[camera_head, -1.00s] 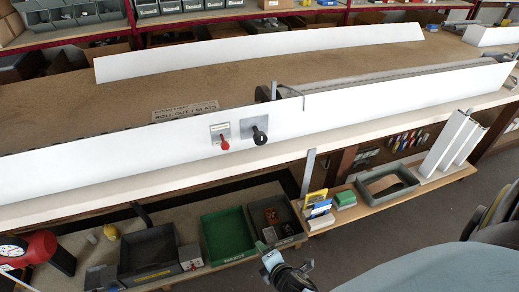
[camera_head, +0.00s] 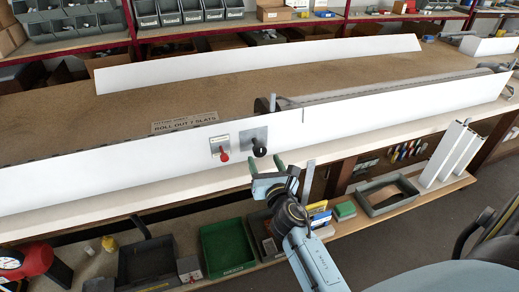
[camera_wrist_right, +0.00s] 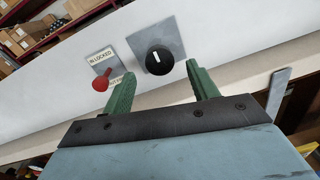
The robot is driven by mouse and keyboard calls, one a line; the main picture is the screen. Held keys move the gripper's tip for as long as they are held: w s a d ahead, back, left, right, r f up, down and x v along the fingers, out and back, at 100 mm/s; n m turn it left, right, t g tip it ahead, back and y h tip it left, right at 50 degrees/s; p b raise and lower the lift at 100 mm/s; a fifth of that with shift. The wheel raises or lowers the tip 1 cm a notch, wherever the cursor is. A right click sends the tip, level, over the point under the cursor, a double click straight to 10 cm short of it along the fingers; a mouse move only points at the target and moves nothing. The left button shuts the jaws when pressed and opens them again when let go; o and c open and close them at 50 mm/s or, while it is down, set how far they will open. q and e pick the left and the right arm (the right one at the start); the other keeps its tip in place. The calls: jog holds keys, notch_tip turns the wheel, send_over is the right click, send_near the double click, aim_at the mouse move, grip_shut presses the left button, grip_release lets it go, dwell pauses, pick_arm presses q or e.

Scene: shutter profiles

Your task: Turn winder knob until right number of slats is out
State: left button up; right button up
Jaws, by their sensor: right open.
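The winder knob (camera_head: 259,150) is black and sits on a grey plate on the long white front panel (camera_head: 110,166). In the right wrist view the knob (camera_wrist_right: 159,62) carries a white mark pointing nearly straight up. A sign (camera_head: 184,122) reads "ROLL OUT 7 SLATS". My left gripper is out of view.
A grey upright strip (camera_head: 308,179) stands close right of my right gripper. Below the bench are a green tray (camera_head: 228,245), a black tray (camera_head: 147,262) and a grey tray (camera_head: 389,193). White profiles (camera_head: 452,155) lean at the right. The bench edge runs below the panel.

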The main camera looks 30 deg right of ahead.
aim_at(261, 154)
jog(key=x, duration=0.6)
jog(key=c, duration=1)
